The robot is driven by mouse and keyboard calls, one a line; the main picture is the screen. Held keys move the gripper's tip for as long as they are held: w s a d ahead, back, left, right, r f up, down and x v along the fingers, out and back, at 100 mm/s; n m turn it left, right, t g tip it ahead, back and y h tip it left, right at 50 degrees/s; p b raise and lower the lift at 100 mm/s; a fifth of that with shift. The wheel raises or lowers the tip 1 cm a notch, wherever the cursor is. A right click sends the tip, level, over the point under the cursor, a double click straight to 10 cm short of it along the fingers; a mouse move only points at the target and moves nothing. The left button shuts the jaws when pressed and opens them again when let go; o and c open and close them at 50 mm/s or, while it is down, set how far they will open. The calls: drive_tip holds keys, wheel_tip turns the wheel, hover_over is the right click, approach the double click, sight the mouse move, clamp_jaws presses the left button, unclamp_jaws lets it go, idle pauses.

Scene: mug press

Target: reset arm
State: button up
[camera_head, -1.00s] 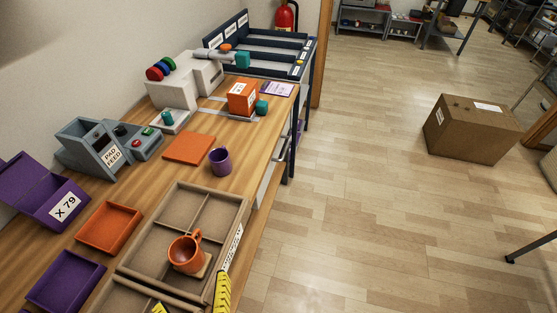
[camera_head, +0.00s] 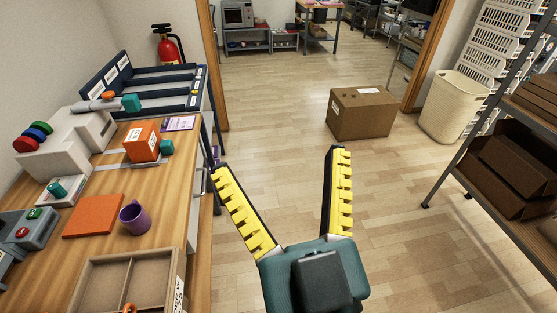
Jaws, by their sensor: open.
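My gripper (camera_head: 279,162) is open and empty. Its two yellow-padded fingers are spread wide, and its teal body is at the bottom centre of the head view. It shows over the floor, to the right of the wooden workbench (camera_head: 110,232), and touches nothing. A purple mug (camera_head: 135,217) stands on the bench beside an orange pad (camera_head: 94,216).
A grey control box (camera_head: 25,232) with buttons is at the left edge. A cardboard box (camera_head: 361,112) lies on the open floor ahead. A shelf rack with brown boxes (camera_head: 510,165) and a cream basket (camera_head: 453,106) stand at right. The floor between is clear.

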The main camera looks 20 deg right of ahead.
wheel_tip(320, 180, up, 12)
drive_tip(key=p, duration=1.2)
drive_tip(key=shift+r, duration=0.1)
